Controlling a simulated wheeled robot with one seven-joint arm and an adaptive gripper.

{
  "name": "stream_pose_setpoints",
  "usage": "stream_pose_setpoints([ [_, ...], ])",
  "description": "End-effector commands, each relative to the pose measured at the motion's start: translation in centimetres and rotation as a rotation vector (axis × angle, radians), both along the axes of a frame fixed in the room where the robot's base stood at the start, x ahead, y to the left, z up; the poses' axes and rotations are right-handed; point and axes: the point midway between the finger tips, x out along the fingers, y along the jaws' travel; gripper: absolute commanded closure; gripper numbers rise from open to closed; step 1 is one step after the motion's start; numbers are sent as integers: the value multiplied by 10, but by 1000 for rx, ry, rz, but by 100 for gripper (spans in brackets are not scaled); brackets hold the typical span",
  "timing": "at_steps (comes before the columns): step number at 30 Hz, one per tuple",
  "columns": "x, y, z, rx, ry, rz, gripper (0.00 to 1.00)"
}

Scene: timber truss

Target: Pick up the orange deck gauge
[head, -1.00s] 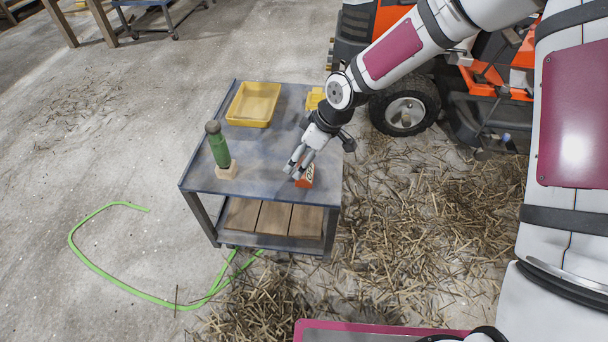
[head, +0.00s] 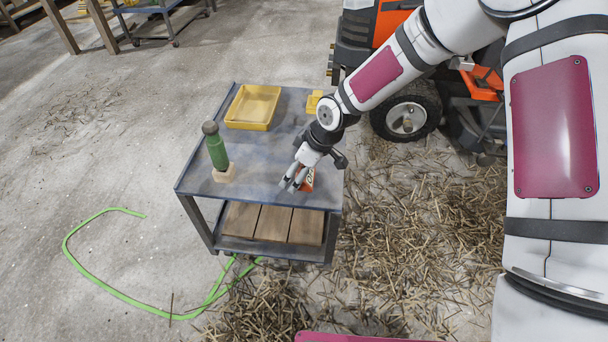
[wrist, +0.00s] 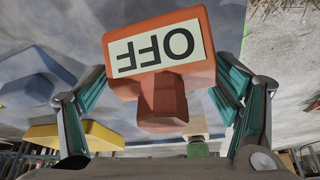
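The orange deck gauge (head: 308,180) stands on the grey cart top near its front right corner, partly hidden by my gripper (head: 294,184). In the wrist view the gauge (wrist: 160,50) fills the upper middle, with a white label reading OFF upside down and a narrower orange stem below it. My gripper (wrist: 162,85) has one finger on each side of the gauge's wide head, spread about as wide as the head. The fingertips are very close to its sides. I cannot make out firm contact.
The cart (head: 196,180) also bears a yellow tray (head: 252,107), a small yellow item (head: 313,102) and a green tool (head: 216,150) on a wooden block (head: 224,174). A green hose (head: 110,280) and straw (head: 420,230) lie on the floor. An orange machine's wheel (head: 406,117) is behind right.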

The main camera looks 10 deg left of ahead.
Motion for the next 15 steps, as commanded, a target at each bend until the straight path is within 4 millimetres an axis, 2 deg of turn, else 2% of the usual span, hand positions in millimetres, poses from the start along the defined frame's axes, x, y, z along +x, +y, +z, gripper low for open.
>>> stream_pose_setpoints([
  [1,0,0,0,0,0,0,39],
  [4,0,0,0,0,0,0,62],
  [5,0,0,0,0,0,0,64],
  [15,0,0,1,0,0,0,64],
])
